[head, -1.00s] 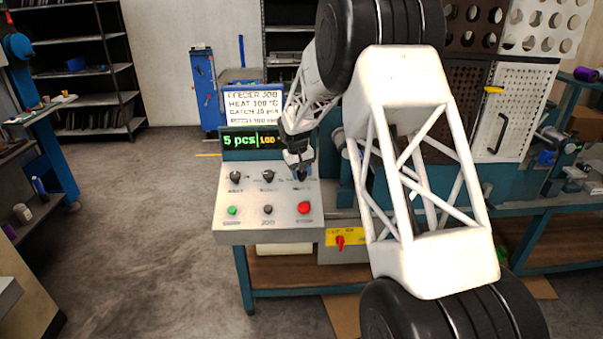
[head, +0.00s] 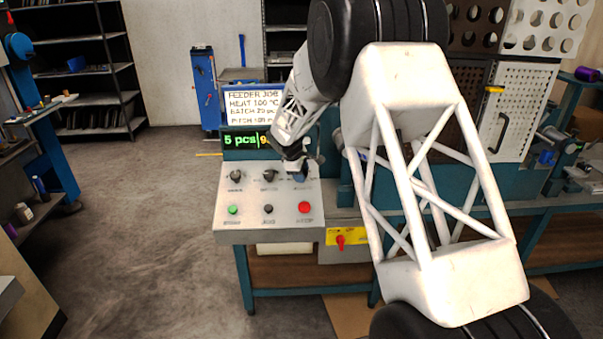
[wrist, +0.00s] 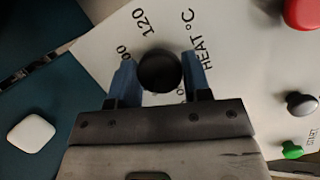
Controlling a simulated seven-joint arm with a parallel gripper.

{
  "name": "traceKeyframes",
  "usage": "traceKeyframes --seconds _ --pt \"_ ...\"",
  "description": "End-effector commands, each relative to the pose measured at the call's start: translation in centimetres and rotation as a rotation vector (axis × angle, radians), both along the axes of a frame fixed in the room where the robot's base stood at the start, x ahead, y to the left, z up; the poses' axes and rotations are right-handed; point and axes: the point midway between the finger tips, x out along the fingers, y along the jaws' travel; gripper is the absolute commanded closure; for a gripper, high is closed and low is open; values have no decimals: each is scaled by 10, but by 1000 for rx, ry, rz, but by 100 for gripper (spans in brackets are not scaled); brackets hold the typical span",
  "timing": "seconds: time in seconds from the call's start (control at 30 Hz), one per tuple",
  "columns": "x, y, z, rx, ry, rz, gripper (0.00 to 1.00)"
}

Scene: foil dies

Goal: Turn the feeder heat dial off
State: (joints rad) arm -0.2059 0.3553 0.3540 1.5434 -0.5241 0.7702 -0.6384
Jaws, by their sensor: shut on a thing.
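The feeder heat dial (wrist: 160,72) is a dark round knob on the pale panel (head: 228,221). In the wrist view the print "HEAT °C" and "120" shows beside it. My gripper (wrist: 158,78) is shut on the dial, with one blue finger on each side. The dial's pointer cannot be made out. The green display (head: 240,140) reads "5 pcs" and then a number starting with 9, mostly covered by my arm.
Two other dark dials (head: 236,176) are left of my gripper. Below are a green button (head: 232,210), a black button (head: 268,209) and a red button (head: 304,207). A red switch (head: 340,240) sits on a yellow plate. A job card (head: 253,105) stands above the display.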

Motion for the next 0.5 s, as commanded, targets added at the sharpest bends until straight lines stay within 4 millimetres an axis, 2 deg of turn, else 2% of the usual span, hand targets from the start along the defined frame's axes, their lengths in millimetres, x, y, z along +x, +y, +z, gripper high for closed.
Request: traceKeyframes --seconds 0.5 --pt "-2 -1 0 -147 0 453 79"
